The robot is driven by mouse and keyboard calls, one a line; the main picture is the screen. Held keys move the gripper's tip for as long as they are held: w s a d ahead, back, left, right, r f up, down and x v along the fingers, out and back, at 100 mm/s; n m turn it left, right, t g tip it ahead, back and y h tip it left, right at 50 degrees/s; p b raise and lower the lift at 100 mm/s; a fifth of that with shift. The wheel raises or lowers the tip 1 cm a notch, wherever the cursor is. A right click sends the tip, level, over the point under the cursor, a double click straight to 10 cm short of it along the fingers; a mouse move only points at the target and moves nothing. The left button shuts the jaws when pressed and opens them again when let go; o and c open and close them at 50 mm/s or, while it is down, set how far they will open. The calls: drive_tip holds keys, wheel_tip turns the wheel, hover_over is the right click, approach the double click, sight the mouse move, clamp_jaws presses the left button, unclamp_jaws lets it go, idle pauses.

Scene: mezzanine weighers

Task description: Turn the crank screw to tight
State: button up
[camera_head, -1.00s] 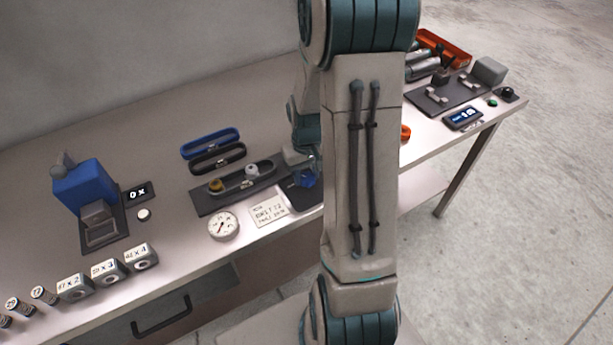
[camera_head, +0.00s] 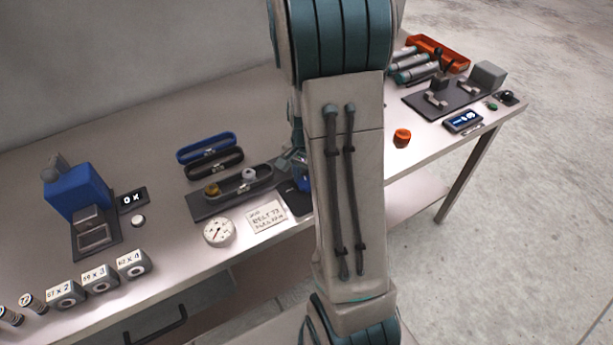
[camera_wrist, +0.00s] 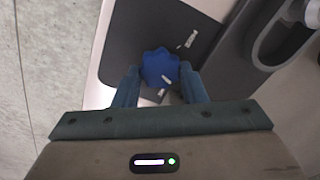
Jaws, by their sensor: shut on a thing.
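The crank screw's blue lobed knob (camera_wrist: 160,66) sits between the two teal fingers of my gripper (camera_wrist: 160,76) in the wrist view, over a dark plate. My gripper is shut on it. Pale marks lie on the plate beside the knob. In the head view only a sliver of the blue knob (camera_head: 303,176) shows; my arm hides the rest and most of my gripper. A round white dial (camera_head: 218,232) and a written card (camera_head: 266,217) lie in front.
A blue belt (camera_head: 205,146) and a black belt (camera_head: 214,163) lie behind the base. A blue device (camera_head: 78,190) with a small display (camera_head: 132,199) stands left. Labelled blocks (camera_head: 99,279) line the front edge. An orange ring (camera_head: 402,138) lies right, near another display (camera_head: 463,121).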

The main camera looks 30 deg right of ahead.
drive_tip(key=m+p, duration=0.1)
drive_tip(key=m, duration=0.3)
drive_tip(key=shift+r, duration=0.1)
drive_tip(key=shift+s+m+p, duration=0.1)
drive_tip(key=shift+m+p, duration=0.7)
drive_tip(key=shift+m, duration=1)
drive_tip(key=o, duration=0.7)
wheel_tip(320, 180, up, 14)
drive_tip(key=shift+f+p, duration=0.15)
drive_tip(key=shift+p, duration=0.15)
drive_tip(key=s+a+r+n+t, duration=0.1)
drive_tip(key=s+a+r+n, duration=0.1)
drive_tip(key=s+a+n, duration=0.2)
drive_tip(key=s+a+r+n+t, duration=0.1)
drive_tip(key=s+a+n, duration=0.3)
drive_tip(key=n, duration=0.5)
drive_tip(key=s+a+r+n+t, duration=0.1)
drive_tip(key=s+a+r+n, duration=0.2)
drive_tip(key=s+a+n, duration=0.1)
drive_tip(key=shift+s+a+r+n, duration=0.15)
drive_tip(key=shift+s+n, duration=0.1)
drive_tip(key=shift+n, duration=0.35)
drive_tip(key=shift+s+a+r+n, duration=0.15)
drive_tip(key=shift+s+n, duration=0.1)
drive_tip(key=shift+n, duration=0.35)
